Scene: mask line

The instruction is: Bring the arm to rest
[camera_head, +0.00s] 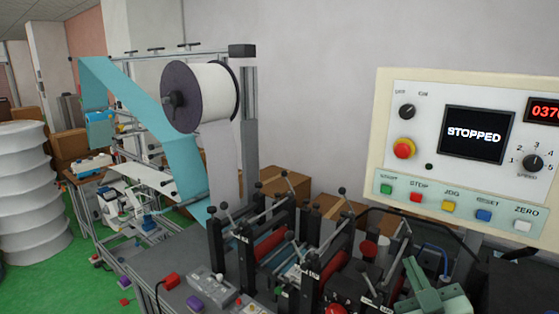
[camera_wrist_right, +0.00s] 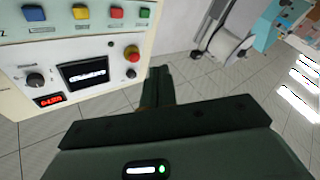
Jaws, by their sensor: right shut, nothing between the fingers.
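My right gripper (camera_head: 413,270) is dark green and shows at the lower right of the head view, below the control panel (camera_head: 460,150). In the right wrist view its fingers (camera_wrist_right: 157,82) are together with nothing between them. The gripper is apart from the panel in that view. The panel's screen (camera_head: 474,134) reads STOPPED. Its red stop knob (camera_head: 404,148) and a row of coloured buttons are clear of the gripper. The panel also shows upside down in the wrist view (camera_wrist_right: 120,45). My left gripper is in neither view.
The mask machine's black roller stands (camera_head: 245,255) and levers stand close left of my right gripper. A white roll (camera_head: 203,92) and blue web (camera_head: 150,120) are behind them. Cardboard boxes (camera_head: 285,185) lie along the wall. White stacked drums (camera_head: 30,195) stand far left.

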